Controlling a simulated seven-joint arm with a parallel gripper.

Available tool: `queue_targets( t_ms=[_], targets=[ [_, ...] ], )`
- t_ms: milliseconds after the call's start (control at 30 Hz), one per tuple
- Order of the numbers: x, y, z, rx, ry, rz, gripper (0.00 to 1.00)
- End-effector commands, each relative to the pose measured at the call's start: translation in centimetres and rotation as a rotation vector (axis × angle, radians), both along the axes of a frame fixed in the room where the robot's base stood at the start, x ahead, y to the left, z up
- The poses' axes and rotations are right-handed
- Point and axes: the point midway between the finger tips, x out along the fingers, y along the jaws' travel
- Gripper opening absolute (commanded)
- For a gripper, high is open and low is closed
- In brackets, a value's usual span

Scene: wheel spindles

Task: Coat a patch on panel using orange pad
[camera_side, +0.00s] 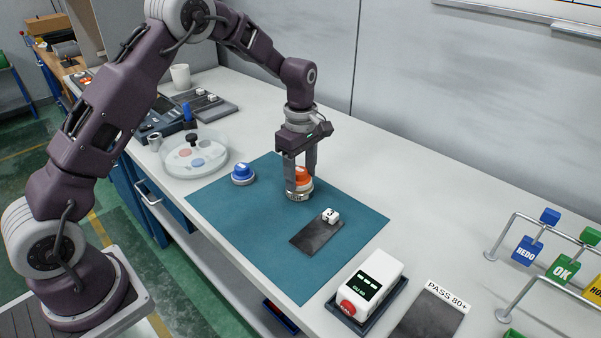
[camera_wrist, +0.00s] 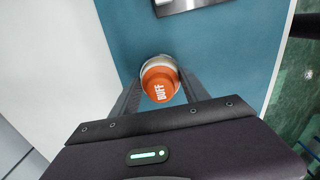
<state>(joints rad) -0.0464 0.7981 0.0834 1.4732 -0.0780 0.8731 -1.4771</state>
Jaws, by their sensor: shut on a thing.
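My gripper (camera_side: 299,178) is shut on the orange pad (camera_side: 304,175), a round orange-topped pad with a pale base. It stands upright at the back of the teal mat (camera_side: 230,210). In the wrist view the pad (camera_wrist: 160,84) sits between my two fingers and its top reads "BUFF". I cannot tell whether its base touches the mat. The dark grey panel (camera_side: 317,237) lies on the mat in front of the pad, with a small white marked block (camera_side: 331,216) at its far right corner. The panel's edge also shows at the top of the wrist view (camera_wrist: 190,6).
A blue-topped pad (camera_side: 243,174) stands at the mat's left. A clear round dish (camera_side: 190,160) with coloured spots is farther left. A white gauge (camera_side: 372,283), a "PASS 80+" plate (camera_side: 430,315) and a sign rack (camera_side: 527,250) are at right. The mat's near part is clear.

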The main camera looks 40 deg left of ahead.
Motion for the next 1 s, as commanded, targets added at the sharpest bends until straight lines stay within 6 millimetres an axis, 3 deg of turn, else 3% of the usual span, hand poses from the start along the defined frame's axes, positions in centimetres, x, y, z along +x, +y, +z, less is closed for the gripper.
queue_targets(
  t_ms=[1000],
  targets=[
    [0.0, -0.01, -0.9, 0.0, 0.0, 0.0, 0.21]
  ],
)
